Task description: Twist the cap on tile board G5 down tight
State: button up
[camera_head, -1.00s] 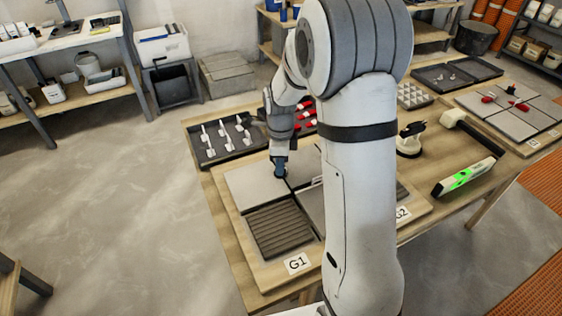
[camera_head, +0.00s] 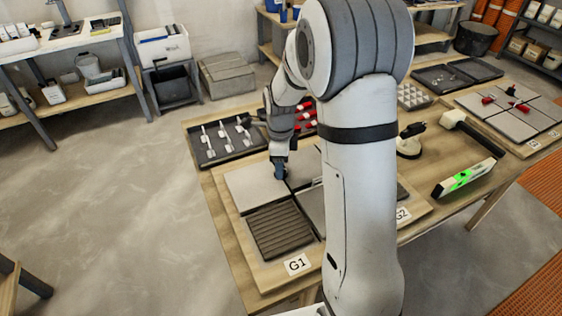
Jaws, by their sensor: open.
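My gripper (camera_head: 280,176) points down at the near tile board (camera_head: 237,228), low over the joint between its back tiles. Its jaws are open, but the fingertips are small in this view. Any cap or clip there is hidden by the gripper and my arm. This board carries the labels G1 (camera_head: 297,264) and G2 (camera_head: 402,215). I cannot read a G5 label anywhere. A second tile board (camera_head: 535,145) lies at the far right with red caps (camera_head: 489,99) on it; its labels are too small to read.
A dark tray (camera_head: 212,159) of white clips lies behind the near board, with red caps (camera_head: 304,117) beside it. A suction cup tool (camera_head: 409,142), a mallet (camera_head: 464,126) and a level with a green light (camera_head: 467,177) lie to the right. My arm hides the middle.

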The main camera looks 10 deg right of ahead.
notch_tip(320, 180, up, 8)
jog(key=shift+f, duration=0.15)
dwell(0.6)
